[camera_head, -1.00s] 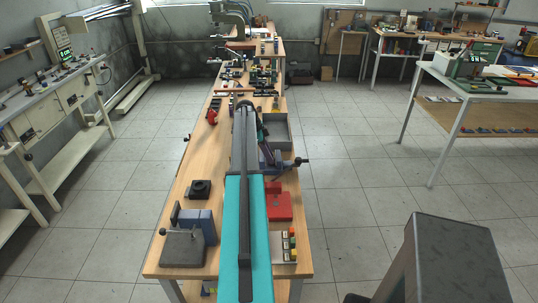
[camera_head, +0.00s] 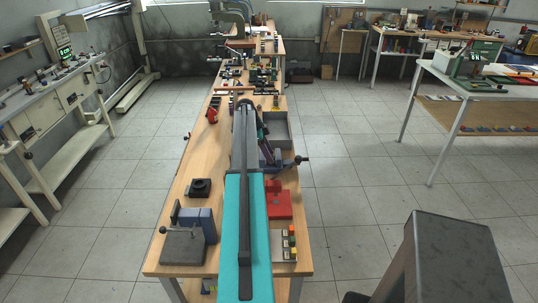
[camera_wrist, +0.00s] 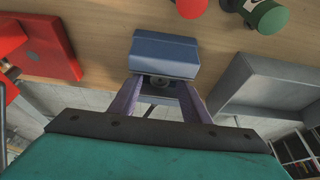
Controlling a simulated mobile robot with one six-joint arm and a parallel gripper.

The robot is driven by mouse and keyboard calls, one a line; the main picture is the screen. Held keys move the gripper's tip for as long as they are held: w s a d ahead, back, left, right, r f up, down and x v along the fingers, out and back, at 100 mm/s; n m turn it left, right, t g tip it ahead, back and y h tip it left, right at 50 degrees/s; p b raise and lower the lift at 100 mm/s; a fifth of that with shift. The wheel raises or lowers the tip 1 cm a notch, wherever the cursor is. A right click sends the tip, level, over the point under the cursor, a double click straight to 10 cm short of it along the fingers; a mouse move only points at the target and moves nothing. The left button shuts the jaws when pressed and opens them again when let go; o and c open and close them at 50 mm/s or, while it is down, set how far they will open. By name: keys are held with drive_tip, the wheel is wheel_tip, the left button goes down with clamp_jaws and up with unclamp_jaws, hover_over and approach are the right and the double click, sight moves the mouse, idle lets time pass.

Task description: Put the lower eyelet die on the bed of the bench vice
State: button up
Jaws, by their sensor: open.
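The blue bench vice (camera_head: 283,165) sits at the right edge of the workbench, beside my arm, with its handle sticking out to the right. In the wrist view, a blue block that appears to be part of the vice (camera_wrist: 165,52) is just beyond my fingertips. My gripper (camera_wrist: 160,90) is open, its two purple fingers apart. A small dark round part shows between them, against the block's near side; I cannot tell whether it is the die or part of the vice. I cannot pick out the lower eyelet die for certain. My arm hides part of the bench.
A red block (camera_head: 278,202) lies nearer than the vice, and a grey open bin (camera_wrist: 275,90) is on its other side. A red and a green round object (camera_wrist: 266,18) stand on the wood. A dark square block (camera_head: 199,188) lies left of my arm.

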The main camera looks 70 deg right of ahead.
drive_tip(key=b+v, duration=0.4)
drive_tip(key=v, duration=0.8)
idle(0.9)
